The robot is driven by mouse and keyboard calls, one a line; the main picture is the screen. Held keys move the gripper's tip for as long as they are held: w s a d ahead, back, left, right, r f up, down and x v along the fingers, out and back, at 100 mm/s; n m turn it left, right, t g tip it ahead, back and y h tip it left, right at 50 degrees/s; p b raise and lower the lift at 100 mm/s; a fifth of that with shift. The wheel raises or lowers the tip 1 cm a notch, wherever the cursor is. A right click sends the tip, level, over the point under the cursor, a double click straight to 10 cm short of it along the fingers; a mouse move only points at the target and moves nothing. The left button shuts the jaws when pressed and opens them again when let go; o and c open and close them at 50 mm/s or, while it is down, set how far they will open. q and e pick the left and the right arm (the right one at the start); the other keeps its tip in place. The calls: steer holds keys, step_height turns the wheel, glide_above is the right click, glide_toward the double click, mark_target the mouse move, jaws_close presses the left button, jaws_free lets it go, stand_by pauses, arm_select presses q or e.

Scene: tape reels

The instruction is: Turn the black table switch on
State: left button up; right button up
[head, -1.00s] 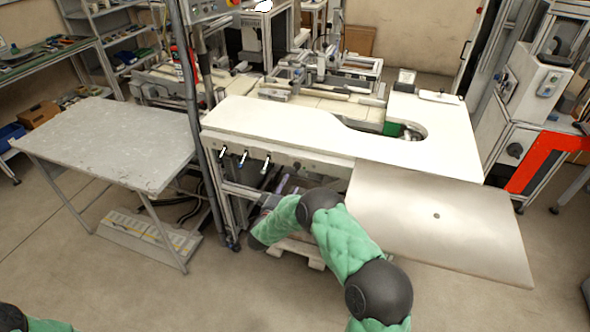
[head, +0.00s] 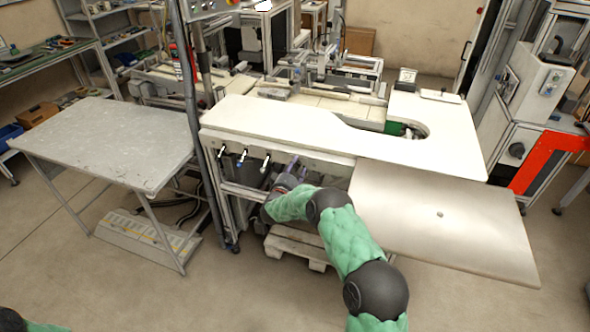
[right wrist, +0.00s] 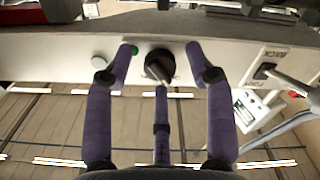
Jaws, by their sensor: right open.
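The black table switch (right wrist: 159,65) is a round knob on the white front panel below the table top. In the right wrist view it sits between the fingertips of my right gripper (right wrist: 162,60). The purple fingers are spread, one on each side of the knob, with a third below it. I see no clear contact with the knob. In the head view my right gripper (head: 295,166) is at the table's front edge, and I cannot make out the switch there. My left gripper is out of view.
A green button (right wrist: 135,50) and a white button (right wrist: 98,61) are beside the knob. A small lever switch (right wrist: 264,71) is on its other side. Several levers (head: 242,156) stick out of the white table's (head: 270,123) front. A metal plate (head: 440,225) juts out at right.

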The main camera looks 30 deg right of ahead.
jaws_close()
